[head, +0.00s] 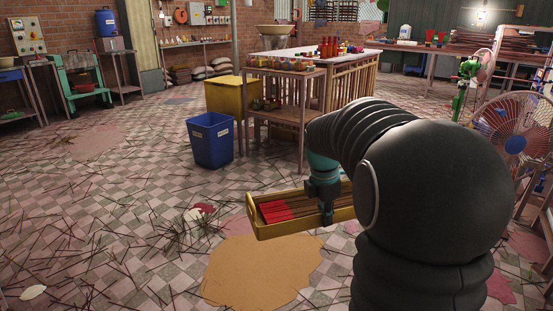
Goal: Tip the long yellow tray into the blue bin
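The long yellow tray (294,229) hangs level in the air in front of me, with red incense sticks lying in its left part. My gripper (326,216) points down at the middle of the tray and appears shut on it; the fingertips are small and dark. My arm hides the tray's right end. The blue bin (211,141) stands upright and open on the floor, beyond the tray and to its left. The bin's inside is mostly out of sight.
A wooden side table (285,73) with small items stands right of the bin, beside a yellow box (232,95). Fans (515,127) stand at the right. Loose sticks litter the tiled floor (130,215) at left, near a tan patch (262,270); nothing tall stands there.

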